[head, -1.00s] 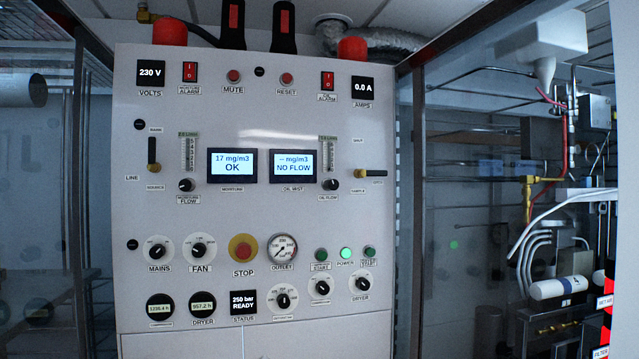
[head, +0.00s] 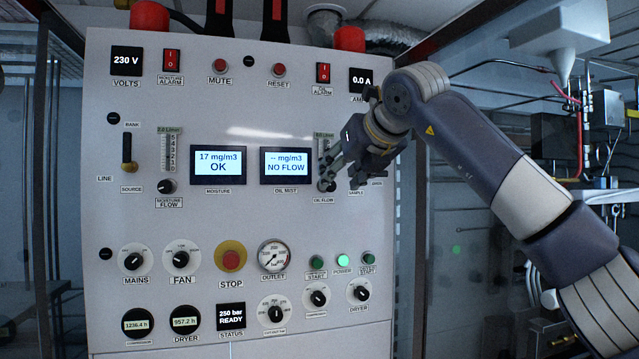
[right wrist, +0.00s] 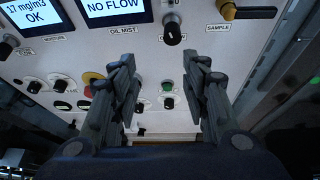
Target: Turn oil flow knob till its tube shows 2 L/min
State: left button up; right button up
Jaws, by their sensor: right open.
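The black oil flow knob (head: 326,186) sits on the panel below its tube (head: 322,146), partly covered by my right gripper in the head view. In the right wrist view the knob (right wrist: 173,33) shows clear, beyond the fingertips. My right gripper (head: 341,172) is open, close in front of the panel at the knob; its fingers (right wrist: 159,65) are spread and empty in the right wrist view. The tube's reading is too small and covered to tell. The oil mist display (head: 287,165) reads NO FLOW. My left gripper is out of view.
The moisture flow knob (head: 166,186) and its tube (head: 167,150) are to the left, by the moisture display (head: 218,164) reading OK. A brass-coloured sample valve handle (right wrist: 228,11) is right of the knob. The stop button (head: 231,260) and selector knobs lie lower.

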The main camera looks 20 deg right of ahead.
aim_at(331, 186)
jog(key=shift+h, duration=0.5)
jog(key=shift+w+d+f+p, duration=0.15)
jog(key=shift+w+f+p, duration=0.15)
jog(key=shift+w+p, duration=0.9)
jog(key=shift+w+d+f+p, duration=0.2)
jog(key=shift+w+f+p, duration=0.25)
jog(key=shift+w, duration=1.35)
jog(key=shift+w+d+f+p, duration=0.2)
jog(key=shift+w+p, duration=0.8)
jog(key=shift+w, duration=0.5)
grip_shut()
